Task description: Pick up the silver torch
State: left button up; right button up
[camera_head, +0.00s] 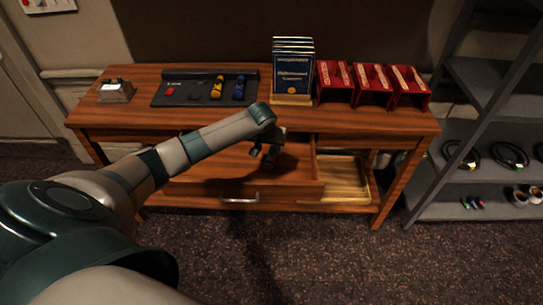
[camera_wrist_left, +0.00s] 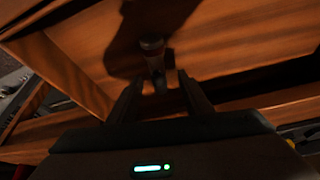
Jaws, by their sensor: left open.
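The silver torch (camera_wrist_left: 153,48) shows in the left wrist view as a small, dim cylinder with a paler round end, inside the open wooden drawer. My left gripper (camera_wrist_left: 159,78) is open, its two fingers on either side of the torch's near end. I cannot tell whether they touch it. In the head view my left gripper (camera_head: 267,156) reaches down into the drawer (camera_head: 218,165). The torch cannot be made out clearly there, in the dark area by the fingers. My right gripper is not in view.
The desk top above the drawer holds a black tray (camera_head: 196,99) with coloured items, a stand of blue booklets (camera_head: 293,75) and red holders (camera_head: 372,84). A divider (camera_head: 315,160) separates a lighter compartment (camera_head: 342,177) at right. A grey shelf (camera_head: 490,128) stands further right.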

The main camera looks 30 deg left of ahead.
aim_at(271, 153)
pick_arm(q)
jog(key=shift+f, duration=0.1)
dwell(0.3)
jog(key=shift+w+f+p, duration=0.25)
jog(key=shift+f+p, duration=0.1)
jog(key=shift+f, duration=0.1)
jog(key=shift+d+p+x, duration=0.2)
jog(key=shift+p+x, duration=0.2)
jog(key=shift+x, duration=1.6)
grip_shut()
